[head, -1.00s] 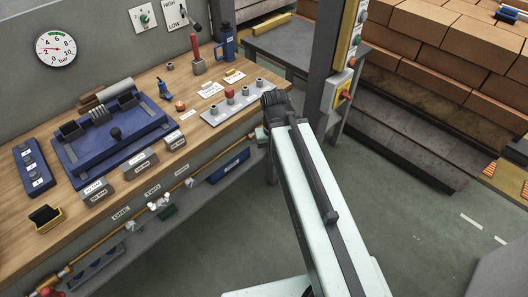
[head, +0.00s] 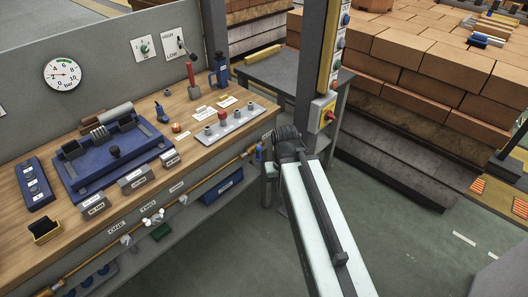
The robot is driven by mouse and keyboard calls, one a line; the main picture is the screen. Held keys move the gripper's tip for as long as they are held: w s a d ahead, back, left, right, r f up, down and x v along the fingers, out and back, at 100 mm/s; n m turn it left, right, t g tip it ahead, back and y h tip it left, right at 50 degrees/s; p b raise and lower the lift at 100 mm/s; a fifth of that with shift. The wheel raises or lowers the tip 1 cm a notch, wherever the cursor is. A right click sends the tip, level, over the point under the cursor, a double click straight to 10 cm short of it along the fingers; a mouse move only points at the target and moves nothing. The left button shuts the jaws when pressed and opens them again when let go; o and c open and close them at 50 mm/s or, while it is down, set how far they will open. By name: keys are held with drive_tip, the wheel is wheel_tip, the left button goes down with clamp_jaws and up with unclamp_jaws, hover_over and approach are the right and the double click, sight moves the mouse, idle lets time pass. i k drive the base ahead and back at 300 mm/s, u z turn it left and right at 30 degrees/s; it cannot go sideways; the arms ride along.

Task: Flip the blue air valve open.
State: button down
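A brass air pipe (head: 215,175) runs along the front edge of the workbench, with several small fittings on it. A small blue part (head: 259,152) stands at the pipe's right end, beside my arm. It looks like the blue air valve's handle, but it is too small to tell its exact position. White-handled fittings (head: 155,217) sit further left on the pipe, near labels on the bench front. My arm reaches up from the bottom to just right of the pipe's end. My gripper is hidden beyond the arm's far end, so its fingers do not show.
The wooden bench (head: 205,140) carries a blue fixture (head: 110,160), a grey plate with knobs (head: 235,128) and a red lever (head: 191,75). A pressure gauge (head: 62,75) hangs on the wall. A post with a switch box (head: 323,112) stands behind my arm.

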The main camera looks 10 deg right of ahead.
sight(258, 147)
drive_tip(key=i, duration=0.8)
drive_tip(key=u, duration=1.75)
drive_tip(key=k, duration=1)
drive_tip(key=u, duration=0.5)
drive_tip(key=i, duration=1)
drive_tip(key=u, duration=0.05)
